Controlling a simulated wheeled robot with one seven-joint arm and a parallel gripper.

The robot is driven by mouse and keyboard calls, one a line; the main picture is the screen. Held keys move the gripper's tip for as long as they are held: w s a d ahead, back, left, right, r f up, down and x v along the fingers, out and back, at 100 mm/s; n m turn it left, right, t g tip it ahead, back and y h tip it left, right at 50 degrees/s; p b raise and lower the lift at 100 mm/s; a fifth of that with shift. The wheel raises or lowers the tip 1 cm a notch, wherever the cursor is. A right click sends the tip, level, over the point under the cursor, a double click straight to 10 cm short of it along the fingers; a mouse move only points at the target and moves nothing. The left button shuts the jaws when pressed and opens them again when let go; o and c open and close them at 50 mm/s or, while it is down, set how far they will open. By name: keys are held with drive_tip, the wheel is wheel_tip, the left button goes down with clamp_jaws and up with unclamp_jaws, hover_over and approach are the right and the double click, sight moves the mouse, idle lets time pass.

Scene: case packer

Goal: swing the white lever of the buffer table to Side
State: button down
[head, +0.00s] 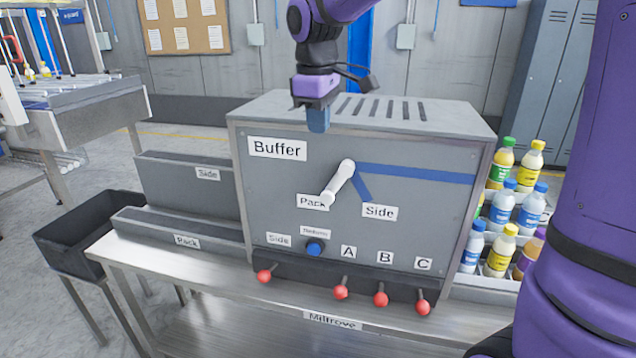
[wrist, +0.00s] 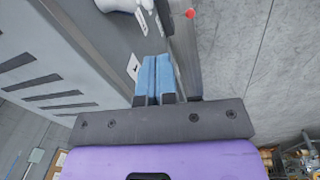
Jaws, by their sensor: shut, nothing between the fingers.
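The white lever (head: 340,182) is on the front panel of the grey Buffer box (head: 290,200). It slants down and left, its lower end at the "Pack" label (head: 310,201). The "Side" label (head: 380,212) is to its right, below a blue stripe. My gripper (head: 318,122) is above and left of the lever, at the box's top front edge, apart from the lever. Its blue fingers are shut together and empty, as the wrist view (wrist: 153,76) also shows. Part of a white thing, likely the lever, shows at the top of the wrist view (wrist: 118,5).
Bottles (head: 502,205) stand right of the box. Grey steps marked Side and Pack (head: 185,185) and a black bin (head: 75,230) are left. The space before the panel is clear.

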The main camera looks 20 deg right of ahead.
sight(337, 182)
drive_tip(key=shift+n+g, duration=0.4)
drive_tip(key=shift+n, duration=0.4)
drive_tip(key=w+f, duration=0.1)
drive_tip(key=w+a, duration=0.1)
drive_tip(key=w, duration=0.1)
drive_tip(key=w+a+f, duration=0.1)
drive_tip(key=shift+w+f, duration=0.25)
drive_tip(key=shift+f, duration=0.05)
drive_tip(key=shift+f, duration=0.1)
drive_tip(key=s+d+f, duration=0.1)
drive_tip(key=d+f, duration=0.2)
drive_tip(key=f, duration=0.9)
drive_tip(key=shift+d+f, duration=0.15)
drive_tip(key=shift+f, duration=0.15)
